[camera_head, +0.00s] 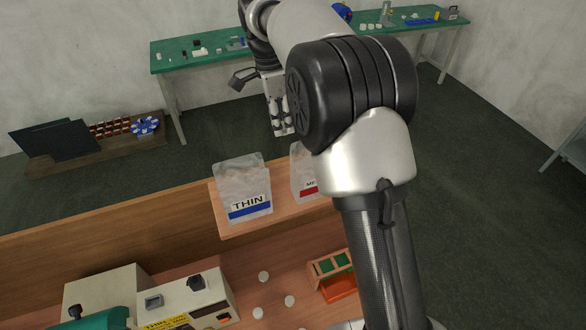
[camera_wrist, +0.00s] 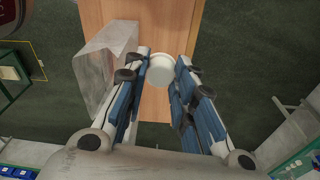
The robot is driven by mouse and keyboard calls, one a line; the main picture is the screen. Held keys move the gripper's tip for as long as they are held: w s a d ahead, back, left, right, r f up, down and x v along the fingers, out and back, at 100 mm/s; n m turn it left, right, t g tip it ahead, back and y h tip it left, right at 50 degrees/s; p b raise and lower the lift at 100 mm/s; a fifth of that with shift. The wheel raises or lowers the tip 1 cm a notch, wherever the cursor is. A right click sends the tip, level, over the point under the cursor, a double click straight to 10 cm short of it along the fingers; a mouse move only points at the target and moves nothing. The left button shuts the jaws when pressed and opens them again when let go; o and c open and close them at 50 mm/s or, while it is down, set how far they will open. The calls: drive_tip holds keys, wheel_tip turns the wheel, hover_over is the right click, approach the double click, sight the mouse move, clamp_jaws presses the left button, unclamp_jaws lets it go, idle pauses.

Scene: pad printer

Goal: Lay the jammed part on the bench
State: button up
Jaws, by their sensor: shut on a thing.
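A white round part (camera_wrist: 160,70) sits between the fingertips of my gripper (camera_wrist: 161,72) in the wrist view, and the gripper is shut on it. In the head view my gripper (camera_head: 284,132) points down, high up beyond the wooden shelf; the part cannot be made out there. The wooden bench (camera_head: 190,262) is in the lower part of the head view. Several white round parts, one of them here (camera_head: 289,300), lie on it. The pad printer (camera_head: 185,297), cream with dark knobs, stands at the lower left, cut off by the frame.
A bag marked THIN (camera_head: 243,190) and a second, partly hidden bag (camera_head: 303,175) stand on the raised wooden shelf (camera_head: 228,230). An orange and green rack (camera_head: 335,275) is right of the loose parts. A green table (camera_head: 178,60) with small items stands behind.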

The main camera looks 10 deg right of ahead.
hover_over(285, 178)
wheel_tip(285, 178, down, 13)
drive_tip(key=shift+a+f+b, duration=0.1)
drive_tip(key=shift+a+b, duration=0.05)
drive_tip(key=shift+b, duration=0.15)
drive_tip(key=shift+w+f, duration=0.1)
drive_tip(key=shift+f, duration=2.15)
drive_tip(key=shift+f, duration=0.1)
drive_tip(key=o, duration=0.4)
drive_tip(key=shift+o, duration=0.2)
